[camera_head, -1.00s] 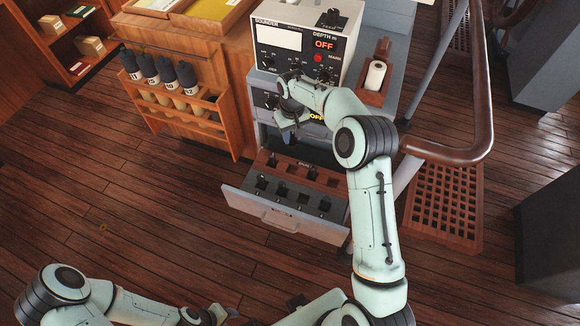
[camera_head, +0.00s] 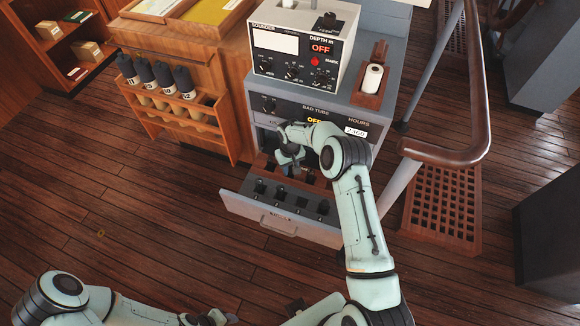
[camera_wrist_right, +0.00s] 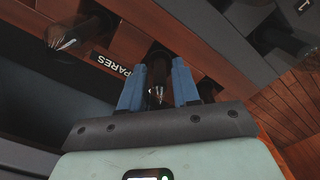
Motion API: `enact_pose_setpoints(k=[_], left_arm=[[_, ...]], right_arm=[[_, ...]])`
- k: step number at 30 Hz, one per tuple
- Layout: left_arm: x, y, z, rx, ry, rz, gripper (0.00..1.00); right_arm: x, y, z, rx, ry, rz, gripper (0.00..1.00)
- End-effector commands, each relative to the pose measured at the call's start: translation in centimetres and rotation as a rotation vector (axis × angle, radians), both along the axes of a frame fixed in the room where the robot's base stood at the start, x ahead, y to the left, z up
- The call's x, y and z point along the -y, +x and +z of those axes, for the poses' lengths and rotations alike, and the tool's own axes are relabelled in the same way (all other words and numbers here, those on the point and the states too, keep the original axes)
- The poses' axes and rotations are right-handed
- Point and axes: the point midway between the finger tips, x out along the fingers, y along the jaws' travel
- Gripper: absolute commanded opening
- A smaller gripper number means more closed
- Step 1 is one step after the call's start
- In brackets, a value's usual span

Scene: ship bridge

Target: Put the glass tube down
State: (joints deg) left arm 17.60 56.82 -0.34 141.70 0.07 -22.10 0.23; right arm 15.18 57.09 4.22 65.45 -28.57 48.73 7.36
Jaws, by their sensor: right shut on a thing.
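My right gripper (camera_head: 290,162) is over the back part of the open drawer (camera_head: 264,222), under the grey cabinet. In the right wrist view my right gripper (camera_wrist_right: 157,92) is shut on the glass tube (camera_wrist_right: 158,82), a dark body with a clear pointed tip between the two blue fingers. It is at the wooden rack strip marked SPARES (camera_wrist_right: 108,64); I cannot tell whether the tube is seated in a slot. In the head view the tube is hidden by the gripper. My left gripper (camera_head: 222,318) is low at the bottom edge, its jaws too small to judge.
Other tubes show in the wrist view, one at upper left (camera_wrist_right: 76,36) and one at right (camera_wrist_right: 284,40). The depth sounder (camera_head: 300,48) stands on the cabinet above the drawer.

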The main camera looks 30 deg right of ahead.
Motion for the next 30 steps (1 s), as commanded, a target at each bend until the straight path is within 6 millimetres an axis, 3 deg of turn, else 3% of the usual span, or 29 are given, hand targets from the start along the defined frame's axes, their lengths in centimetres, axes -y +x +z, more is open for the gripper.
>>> enact_pose_setpoints(k=[10, 11, 13, 23, 30], left_arm=[[0.0, -0.1, -0.1, -0.001, 0.0, 0.0, 0.43], [0.0, -0.1, -0.1, -0.001, 0.0, 0.0, 0.43], [0.0, -0.1, -0.1, -0.001, 0.0, 0.0, 0.43], [0.0, 0.0, 0.0, 0.0, 0.0, 0.0, 0.43], [0.0, -0.2, -0.2, -0.002, 0.0, 0.0, 0.43]], right_arm=[[0.0, 0.0, -0.4, 0.001, 0.0, 0.0, 0.01], [0.0, 0.0, -0.4, 0.001, 0.0, 0.0, 0.34], [0.0, 0.0, -0.3, 0.001, 0.0, 0.0, 0.57], [0.0, 0.1, -0.1, 0.002, 0.0, 0.0, 0.57], [0.0, 0.1, 3.4, 0.006, -0.001, 0.001, 0.57]])
